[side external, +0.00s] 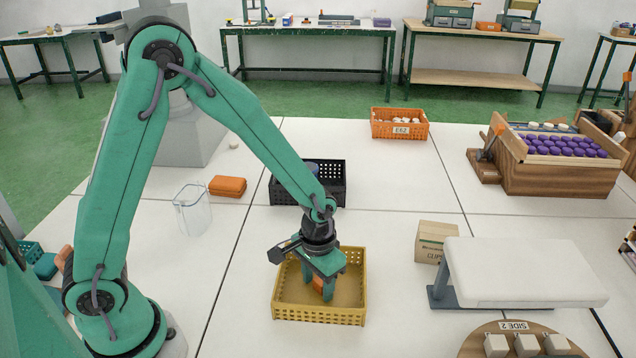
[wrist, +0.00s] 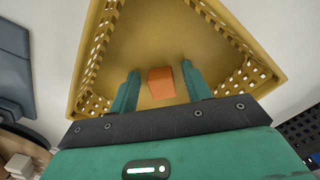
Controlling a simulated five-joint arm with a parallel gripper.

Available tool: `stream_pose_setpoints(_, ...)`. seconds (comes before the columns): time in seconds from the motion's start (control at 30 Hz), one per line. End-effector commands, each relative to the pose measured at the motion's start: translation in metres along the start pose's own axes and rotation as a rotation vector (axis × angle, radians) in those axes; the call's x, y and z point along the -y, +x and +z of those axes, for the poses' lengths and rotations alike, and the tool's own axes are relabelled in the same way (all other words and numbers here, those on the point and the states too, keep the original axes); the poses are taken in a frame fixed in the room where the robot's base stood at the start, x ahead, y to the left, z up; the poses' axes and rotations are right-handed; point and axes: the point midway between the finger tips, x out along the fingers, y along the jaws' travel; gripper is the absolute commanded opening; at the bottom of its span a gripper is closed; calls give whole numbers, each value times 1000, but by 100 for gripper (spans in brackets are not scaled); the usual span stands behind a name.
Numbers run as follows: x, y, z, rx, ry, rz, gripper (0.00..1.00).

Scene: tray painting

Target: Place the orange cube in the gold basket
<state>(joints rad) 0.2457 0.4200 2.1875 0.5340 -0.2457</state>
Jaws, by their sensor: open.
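The gold basket (side external: 318,317) stands on the white table at the lower middle of the side view; its yellow floor and perforated walls (wrist: 98,65) fill much of the wrist view. The orange cube (wrist: 161,83) is inside the basket, and a small part of it (side external: 318,285) shows between the fingers in the side view. My gripper (side external: 320,290) points down into the basket. In the wrist view its two green fingers (wrist: 160,86) stand on either side of the cube with gaps, so it is open. Whether the cube rests on the basket floor is hard to tell.
A black crate (side external: 335,190) stands just behind the basket. A clear beaker (side external: 192,211) and an orange case (side external: 228,186) are to the left. A cardboard box (side external: 435,241) and a white-topped stand (side external: 525,272) are to the right. Open table lies between basket and box.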

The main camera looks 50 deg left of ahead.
Motion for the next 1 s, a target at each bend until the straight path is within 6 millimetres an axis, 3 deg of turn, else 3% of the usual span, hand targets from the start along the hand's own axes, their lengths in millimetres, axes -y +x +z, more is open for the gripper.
stream_pose_setpoints(0.37,0,-17,-1,-3,0,1,48)
stream_pose_setpoints(1.0,0,-106,-1,-4,0,1,48)
